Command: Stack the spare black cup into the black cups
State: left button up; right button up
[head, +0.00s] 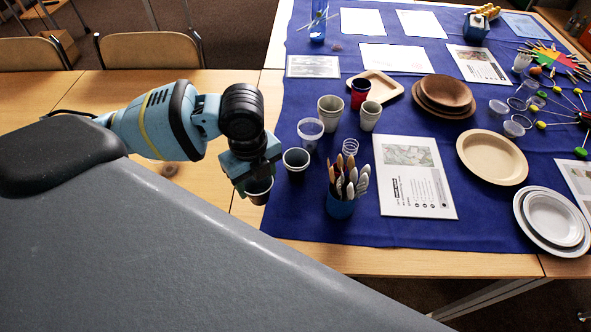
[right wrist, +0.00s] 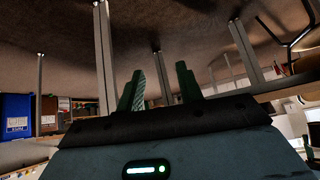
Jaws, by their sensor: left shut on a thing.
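The spare black cup (head: 258,191) is held by my left gripper (head: 256,176), which is shut on it. It hangs over the wooden table beside the left edge of the blue cloth. The black cups (head: 296,159) stand upright on the cloth, a little right of and beyond the held cup, apart from it. How many are nested there cannot be told. My right gripper (right wrist: 160,72) shows only in the right wrist view. Its green fingers are apart with nothing between them.
A clear cup (head: 310,129) stands close behind the black cups. A blue pot with brushes (head: 340,205) and a small clear cup (head: 350,147) stand to their right. Plates fill the right side.

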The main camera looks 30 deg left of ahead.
pick_arm(q)
jog(key=w+f+b, duration=0.1)
jog(key=w, duration=1.4)
jog(key=shift+d+f, duration=0.2)
jog(key=shift+d, duration=0.25)
jog(key=shift+w+f+b, duration=0.15)
jog(key=shift+w+f, duration=0.1)
jog(key=shift+f, duration=0.65)
jog(key=shift+w+f+b, duration=0.15)
jog(key=shift+w+f, duration=0.1)
jog(key=shift+f, duration=0.6)
jog(key=shift+f, duration=0.15)
jog(key=shift+f, duration=0.35)
jog(key=o, duration=0.9)
